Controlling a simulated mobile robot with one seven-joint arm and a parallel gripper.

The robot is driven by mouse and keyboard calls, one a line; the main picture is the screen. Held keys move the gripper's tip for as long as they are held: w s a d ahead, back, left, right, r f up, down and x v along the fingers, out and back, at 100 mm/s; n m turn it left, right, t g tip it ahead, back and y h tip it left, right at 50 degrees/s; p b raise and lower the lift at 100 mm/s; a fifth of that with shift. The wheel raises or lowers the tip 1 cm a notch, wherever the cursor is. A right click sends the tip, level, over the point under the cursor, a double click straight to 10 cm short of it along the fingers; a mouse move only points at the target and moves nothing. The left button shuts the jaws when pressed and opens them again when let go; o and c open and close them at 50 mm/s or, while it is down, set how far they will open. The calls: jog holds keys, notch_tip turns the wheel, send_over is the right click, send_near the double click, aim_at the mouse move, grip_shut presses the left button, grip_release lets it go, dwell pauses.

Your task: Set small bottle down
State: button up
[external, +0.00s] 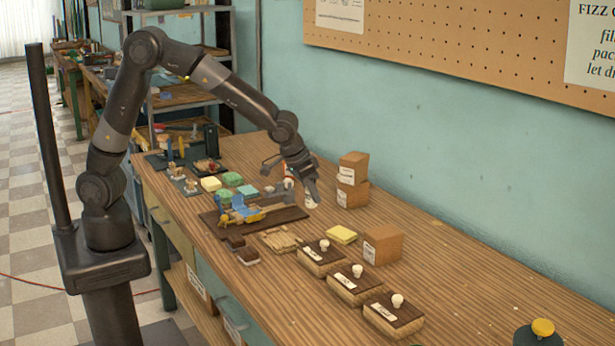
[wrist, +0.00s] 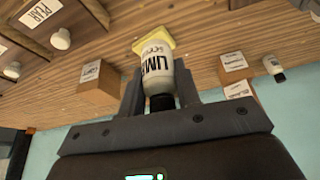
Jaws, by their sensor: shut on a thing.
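The small bottle (wrist: 157,72) is white with a black lower end and a dark printed label that seems to begin "LIM". In the wrist view it sits between the two fingers of my gripper (wrist: 159,88), which is shut on it. In the external view my gripper (external: 310,193) points down over the table, left of the stacked boxes. A small white part of the bottle (external: 311,203) shows at the fingertips. Whether it touches the tabletop is hard to tell.
Stacked cardboard boxes (external: 352,180), a single box (external: 383,244), a yellow block (external: 342,234) and several labelled, knobbed boxes (external: 352,285) stand on the wooden table (external: 470,290). Another white bottle (wrist: 274,66) stands by the stack. A dark board (external: 290,214) with tools lies left.

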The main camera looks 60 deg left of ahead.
jog(key=w+a+f, duration=0.4)
jog(key=w, duration=0.1)
jog(key=w+a+f, duration=0.2)
jog(key=w+a, duration=0.1)
jog(key=shift+w+f, duration=0.15)
jog(key=shift+f, duration=2.1)
jog(key=shift+f, duration=0.1)
jog(key=o, duration=1)
jog(key=shift+c, duration=0.2)
